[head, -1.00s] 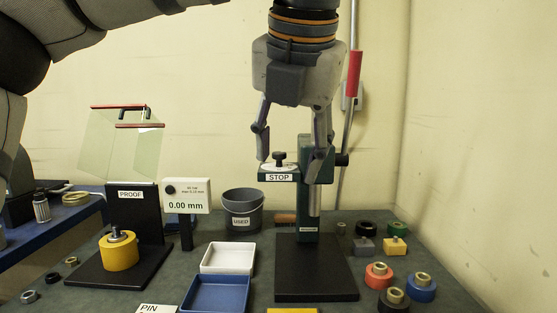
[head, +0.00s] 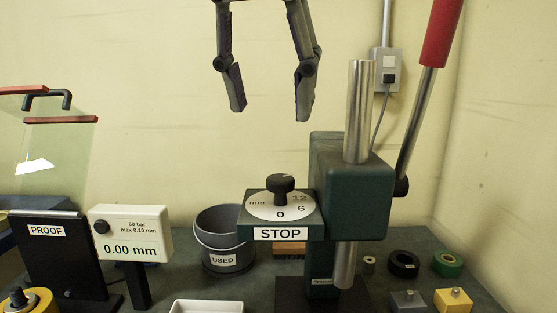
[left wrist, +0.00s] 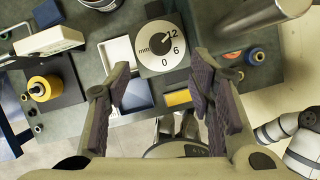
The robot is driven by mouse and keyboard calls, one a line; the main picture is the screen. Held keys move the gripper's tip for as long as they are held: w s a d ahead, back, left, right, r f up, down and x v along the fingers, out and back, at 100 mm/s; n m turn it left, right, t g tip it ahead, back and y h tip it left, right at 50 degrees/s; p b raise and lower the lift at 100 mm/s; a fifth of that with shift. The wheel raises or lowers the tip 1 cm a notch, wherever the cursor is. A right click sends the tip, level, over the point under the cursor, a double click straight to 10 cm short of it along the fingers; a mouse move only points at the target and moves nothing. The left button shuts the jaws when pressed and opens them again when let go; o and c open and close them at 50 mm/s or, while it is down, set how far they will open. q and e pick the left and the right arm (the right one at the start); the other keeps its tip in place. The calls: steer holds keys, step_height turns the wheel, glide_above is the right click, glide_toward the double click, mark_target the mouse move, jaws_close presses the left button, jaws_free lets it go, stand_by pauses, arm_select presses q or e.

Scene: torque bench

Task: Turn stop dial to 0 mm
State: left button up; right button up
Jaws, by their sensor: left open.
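The stop dial (head: 262,209) is a white disc with a black knob (head: 281,186) on a dark green block labelled STOP. Its face shows mm, 0, 6 and 12. In the left wrist view the dial (left wrist: 172,60) lies beyond my fingertips, and the knob's pointer appears turned towards 12. My left gripper (head: 270,108) is open and empty, above the dial and apart from it in the head view. Its two fingers also show wide apart in the left wrist view (left wrist: 158,105). My right gripper is not in view.
The press column (head: 360,110) and red-handled lever (head: 441,35) stand right of the dial. The gauge (head: 130,232) reads 0.00 mm, beside the PROOF stand (head: 50,260). A grey USED bucket (head: 221,242) and a white tray (head: 207,306) are to the left. Small parts lie at right.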

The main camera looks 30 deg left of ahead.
mark_target(280, 178)
arm_select(q)
steer(key=x, duration=1)
steer(key=shift+f, duration=0.4)
steer(key=c, duration=1.1)
